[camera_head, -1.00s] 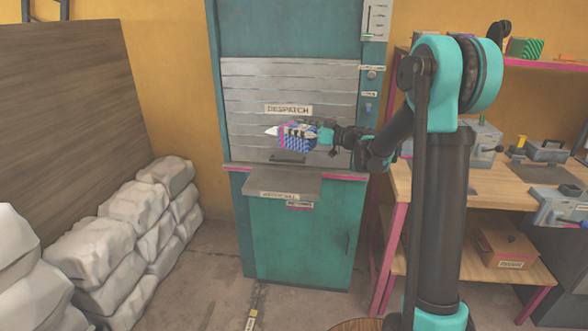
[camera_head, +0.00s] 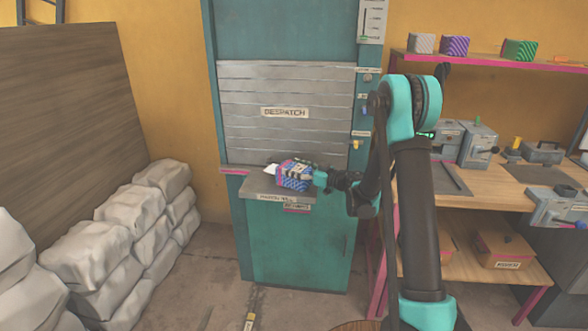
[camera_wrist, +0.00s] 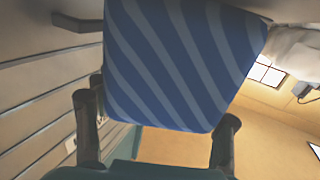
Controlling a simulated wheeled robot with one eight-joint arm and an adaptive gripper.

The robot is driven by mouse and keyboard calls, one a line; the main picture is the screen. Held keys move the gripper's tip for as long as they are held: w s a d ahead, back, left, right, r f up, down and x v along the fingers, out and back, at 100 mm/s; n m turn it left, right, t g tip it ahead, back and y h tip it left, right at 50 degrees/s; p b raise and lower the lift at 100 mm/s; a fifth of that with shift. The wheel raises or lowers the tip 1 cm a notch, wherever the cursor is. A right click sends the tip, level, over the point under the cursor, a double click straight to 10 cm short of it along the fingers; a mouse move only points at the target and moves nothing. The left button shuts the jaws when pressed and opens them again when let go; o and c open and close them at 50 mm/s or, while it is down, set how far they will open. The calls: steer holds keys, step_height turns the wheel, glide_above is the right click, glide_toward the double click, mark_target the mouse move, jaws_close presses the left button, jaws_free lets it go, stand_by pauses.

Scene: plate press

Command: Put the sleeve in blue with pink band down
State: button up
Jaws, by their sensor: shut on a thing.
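The sleeve in blue with a pink band (camera_head: 294,182) is held by my gripper (camera_head: 316,179) in front of the despatch cabinet. In the head view it appears at the grey shelf (camera_head: 262,187) below the shutter; I cannot tell whether it touches the shelf. A white piece (camera_head: 271,169) sticks out at its left end. In the wrist view the sleeve's blue diagonal-striped face (camera_wrist: 180,65) fills the middle, between the two dark fingers of my gripper (camera_wrist: 158,138), which is shut on it.
The shutter marked DESPATCH (camera_head: 285,130) is down behind the shelf. Patterned blocks (camera_head: 455,46) stand on the pink-edged upper shelf at right. A workbench (camera_head: 480,184) with grey devices stands below it. White sacks (camera_head: 130,225) are piled at left.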

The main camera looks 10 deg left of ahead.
steer(key=shift+f, duration=0.15)
steer(key=o, duration=1.4)
steer(key=shift+c, duration=0.2)
